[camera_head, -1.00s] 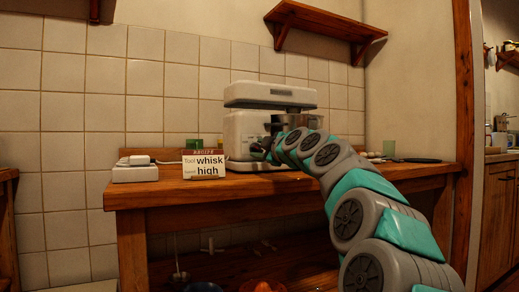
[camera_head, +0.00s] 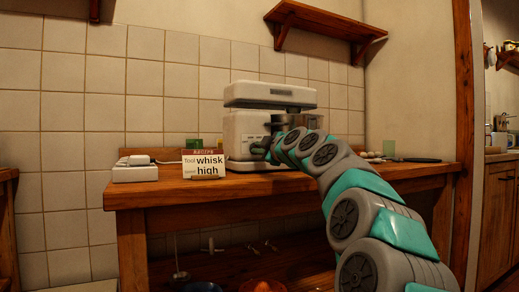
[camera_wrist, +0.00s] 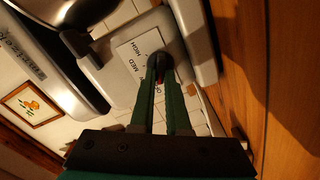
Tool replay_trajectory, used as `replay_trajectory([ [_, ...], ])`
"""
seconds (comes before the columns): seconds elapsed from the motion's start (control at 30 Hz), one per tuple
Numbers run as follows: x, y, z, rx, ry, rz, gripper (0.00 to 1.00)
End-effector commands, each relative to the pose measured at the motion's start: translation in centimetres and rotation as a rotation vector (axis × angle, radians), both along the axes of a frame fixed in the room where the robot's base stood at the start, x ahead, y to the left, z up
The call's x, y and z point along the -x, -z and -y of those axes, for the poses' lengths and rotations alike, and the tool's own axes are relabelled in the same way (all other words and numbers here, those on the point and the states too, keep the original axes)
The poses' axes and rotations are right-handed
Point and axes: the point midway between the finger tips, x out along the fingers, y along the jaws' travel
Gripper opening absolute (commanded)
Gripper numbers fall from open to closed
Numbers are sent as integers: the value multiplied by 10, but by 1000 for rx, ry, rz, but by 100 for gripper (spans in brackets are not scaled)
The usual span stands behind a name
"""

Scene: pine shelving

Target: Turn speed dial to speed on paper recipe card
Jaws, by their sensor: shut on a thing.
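The recipe card (camera_head: 204,164) stands upright on the bench and reads "Tool whisk, Speed high". The white stand mixer (camera_head: 245,125) stands right of it. In the wrist view the speed dial (camera_wrist: 157,60) is a dark knob on a pale panel (camera_wrist: 138,48) marked HIGH and MED; lower lettering is partly hidden by the fingers. A red mark on the dial shows between the fingertips, past MED on the side away from HIGH. My gripper (camera_wrist: 163,80), with green fingers, is shut on the dial. In the head view my arm hides part of the mixer's front.
A white kitchen scale (camera_head: 135,174) stands at the bench's left end. A green container (camera_head: 193,144) is behind the card. Small eggs and a dark pan lie at the right. A wooden shelf (camera_head: 325,30) hangs above the mixer.

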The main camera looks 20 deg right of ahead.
Motion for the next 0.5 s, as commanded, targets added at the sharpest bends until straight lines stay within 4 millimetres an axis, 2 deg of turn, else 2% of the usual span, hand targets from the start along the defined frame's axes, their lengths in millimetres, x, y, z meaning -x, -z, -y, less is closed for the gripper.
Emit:
replay_trajectory([
  [0.5,0,1,0,-50,-2,-4,0],
])
